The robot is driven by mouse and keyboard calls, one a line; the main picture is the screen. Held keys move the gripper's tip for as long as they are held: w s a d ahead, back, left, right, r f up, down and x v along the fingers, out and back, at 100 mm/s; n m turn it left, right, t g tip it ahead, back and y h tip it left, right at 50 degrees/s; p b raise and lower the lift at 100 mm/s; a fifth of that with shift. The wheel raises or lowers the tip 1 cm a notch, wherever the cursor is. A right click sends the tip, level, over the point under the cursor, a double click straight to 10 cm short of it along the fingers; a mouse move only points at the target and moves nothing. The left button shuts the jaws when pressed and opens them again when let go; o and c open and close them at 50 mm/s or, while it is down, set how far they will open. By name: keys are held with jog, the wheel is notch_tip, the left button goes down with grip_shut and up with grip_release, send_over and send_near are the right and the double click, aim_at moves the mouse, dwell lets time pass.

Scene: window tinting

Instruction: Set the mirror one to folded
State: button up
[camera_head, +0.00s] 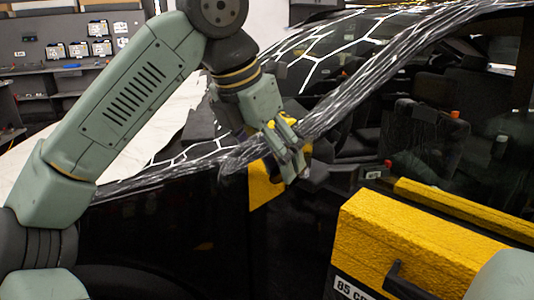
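A black car (160,215) with hexagon-patterned film stands in front of me, its side facing me. My gripper (292,165) is at the front corner of the side window, by the base of the windscreen pillar. Its fingers point down and to the right, and I cannot tell whether they are apart or closed. A side mirror is not clearly made out; a dark shape (317,174) just right of the fingers may be part of it. My gripper covers much of that spot, so folded or unfolded cannot be told, nor can contact.
A yellow textured box (410,238) with a black handle and a label reading "85" stands at the lower right, close to the car's side. A yellow patch (265,184) shows below my gripper. Shelves (75,85) with small boxes line the back left.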

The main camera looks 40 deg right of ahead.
jog(key=c, duration=1.6)
